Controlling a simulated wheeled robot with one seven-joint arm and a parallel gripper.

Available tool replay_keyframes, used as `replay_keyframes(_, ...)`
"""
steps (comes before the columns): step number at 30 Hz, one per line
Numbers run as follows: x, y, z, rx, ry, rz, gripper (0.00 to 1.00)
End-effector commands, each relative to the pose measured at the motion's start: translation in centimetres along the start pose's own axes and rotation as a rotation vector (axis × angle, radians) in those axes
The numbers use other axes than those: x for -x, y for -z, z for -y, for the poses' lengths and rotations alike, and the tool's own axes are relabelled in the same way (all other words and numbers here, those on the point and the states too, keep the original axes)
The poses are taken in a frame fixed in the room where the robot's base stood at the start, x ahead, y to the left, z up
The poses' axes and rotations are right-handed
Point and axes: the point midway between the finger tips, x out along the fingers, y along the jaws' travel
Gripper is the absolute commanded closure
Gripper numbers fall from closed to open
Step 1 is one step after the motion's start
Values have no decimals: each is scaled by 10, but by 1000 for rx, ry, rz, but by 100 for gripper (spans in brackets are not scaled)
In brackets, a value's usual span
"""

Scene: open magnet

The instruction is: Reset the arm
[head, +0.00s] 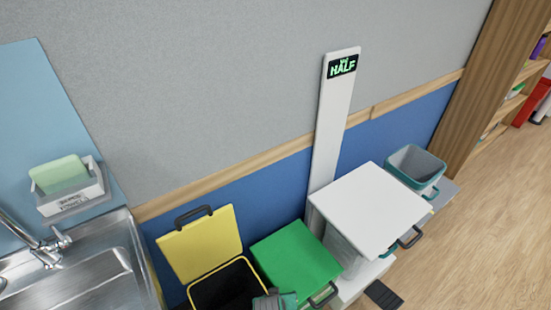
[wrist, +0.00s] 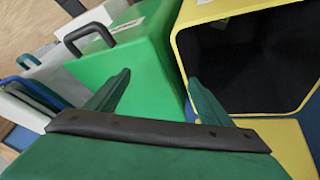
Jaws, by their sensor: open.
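My gripper (wrist: 160,78) shows in the wrist view with two dark green fingers spread apart. Nothing is seen between them; the side of the green bin (wrist: 150,62) lies behind that gap. In the head view only a small teal part of my gripper (head: 274,300) shows at the bottom edge, by the yellow bin (head: 226,286) and the green bin (head: 297,258). The rest of the arm is out of that view. Whether a finger touches a bin cannot be told.
The yellow bin's lid (head: 203,245) stands open; its inside is dark. A white-lidded bin (head: 370,208) and an open grey-teal bin (head: 414,167) stand to the right. A sink (head: 80,285) is at left, a sign post (head: 333,125) behind. Wood floor (head: 490,230) at right is clear.

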Motion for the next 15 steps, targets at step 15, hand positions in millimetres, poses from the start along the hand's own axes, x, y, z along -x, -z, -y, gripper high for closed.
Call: replay_keyframes(15,82,-97,-44,54,5,-393,26)
